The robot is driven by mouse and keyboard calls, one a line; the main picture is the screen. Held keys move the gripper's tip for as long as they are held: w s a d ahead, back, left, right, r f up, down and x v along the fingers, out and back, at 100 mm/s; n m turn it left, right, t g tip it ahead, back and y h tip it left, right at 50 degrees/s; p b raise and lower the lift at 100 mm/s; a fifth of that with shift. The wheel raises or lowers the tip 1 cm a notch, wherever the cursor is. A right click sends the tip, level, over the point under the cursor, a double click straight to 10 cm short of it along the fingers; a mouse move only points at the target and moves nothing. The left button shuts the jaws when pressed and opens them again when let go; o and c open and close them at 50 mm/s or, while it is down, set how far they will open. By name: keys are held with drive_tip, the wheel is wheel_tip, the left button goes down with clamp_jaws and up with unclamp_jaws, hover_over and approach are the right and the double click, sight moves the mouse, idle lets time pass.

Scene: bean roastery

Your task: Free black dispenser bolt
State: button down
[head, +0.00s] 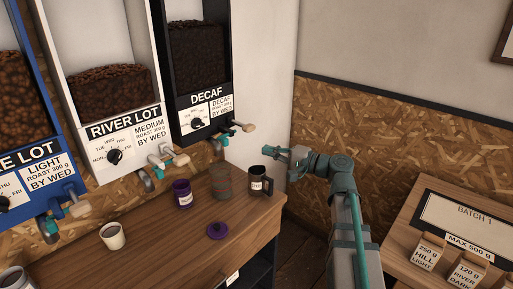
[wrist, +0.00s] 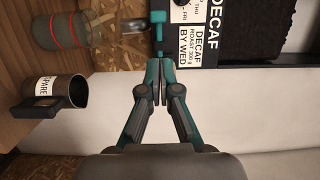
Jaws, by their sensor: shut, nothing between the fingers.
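The black dispenser labelled DECAF (head: 201,60) hangs on the wall in the head view; its label and front also show in the wrist view (wrist: 186,35). Below its label are a wooden-ended handle (head: 243,127) and a small teal piece (head: 223,141), which looks like the bolt. In the wrist view a teal T-shaped piece (wrist: 158,18) stands just beyond my fingertips. My gripper (head: 270,151) is shut and empty, to the right of and slightly below the handle in the head view. In the wrist view the fingertips (wrist: 160,66) appear close to the teal piece; contact cannot be told.
On the wooden counter (head: 150,225) stand a dark SPARE mug (head: 257,185), a grey-green canister with red bands (head: 223,184), a purple cup (head: 182,194), a purple lid (head: 217,230) and a white cup (head: 112,236). A white dispenser (head: 110,95) hangs left. A bag table is right.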

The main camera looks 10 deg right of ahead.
drive_tip(key=v, duration=0.7)
drive_tip(key=shift+d, duration=0.3)
drive_tip(key=shift+s, duration=0.1)
